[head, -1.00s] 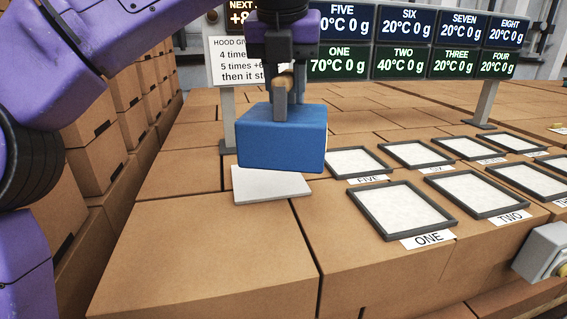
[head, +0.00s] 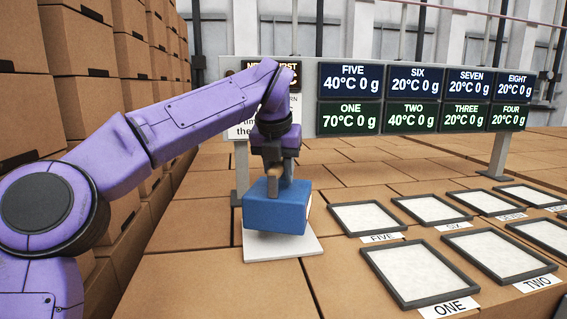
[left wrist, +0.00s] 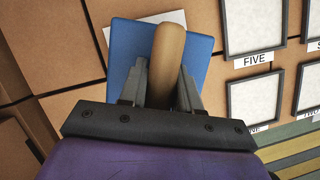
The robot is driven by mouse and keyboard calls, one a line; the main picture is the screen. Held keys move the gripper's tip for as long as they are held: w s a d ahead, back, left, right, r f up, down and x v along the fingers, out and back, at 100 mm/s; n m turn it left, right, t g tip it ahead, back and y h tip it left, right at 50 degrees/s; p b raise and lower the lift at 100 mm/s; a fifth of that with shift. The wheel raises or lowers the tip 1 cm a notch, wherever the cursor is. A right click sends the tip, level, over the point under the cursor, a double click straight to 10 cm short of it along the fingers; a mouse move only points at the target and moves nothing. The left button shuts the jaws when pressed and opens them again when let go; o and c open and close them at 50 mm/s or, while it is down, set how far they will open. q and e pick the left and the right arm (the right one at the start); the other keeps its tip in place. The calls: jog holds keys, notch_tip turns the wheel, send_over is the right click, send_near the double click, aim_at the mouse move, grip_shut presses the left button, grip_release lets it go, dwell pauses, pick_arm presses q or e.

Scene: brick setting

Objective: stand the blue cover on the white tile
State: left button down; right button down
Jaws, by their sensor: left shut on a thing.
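The blue cover (head: 277,205) is a blue box shape with a wooden knob (left wrist: 168,50) on top. My left gripper (head: 280,172) comes down from above and is shut on that knob. The white tile (head: 285,250) is a flat pale square on the brown boxes. The cover is over the tile's back and left part in the head view, hiding much of it. I cannot tell whether the cover touches the tile. In the left wrist view a pale strip of tile (left wrist: 178,17) shows past the blue cover (left wrist: 125,45). My right gripper is not in view.
Framed white plates with number labels, such as plate ONE (head: 415,272) and plate FIVE (head: 366,217), lie to the right. A display board (head: 420,97) on posts stands behind. Stacked cartons (head: 75,40) rise at the left. The box top in front of the tile is clear.

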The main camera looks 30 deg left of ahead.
pick_arm(q)
jog(key=x, duration=0.4)
jog(key=shift+a+f+b, duration=0.3)
jog(key=shift+a+f, duration=0.1)
jog(key=shift+a, duration=0.05)
jog(key=shift+s+d, duration=0.1)
jog(key=shift+s, duration=0.05)
jog(key=shift+r, duration=0.1)
jog(key=c, duration=0.8)
grip_release()
jog(key=shift+f, duration=0.3)
jog(key=shift+c, duration=0.2)
jog(key=shift+o, duration=0.3)
jog(key=shift+s+r, duration=0.1)
jog(key=shift+s, duration=0.05)
jog(key=shift+r, duration=0.15)
jog(key=p+v, duration=0.1)
jog(key=v, duration=1.1)
jog(key=shift+d+p, duration=0.1)
jog(key=shift+p, duration=0.2)
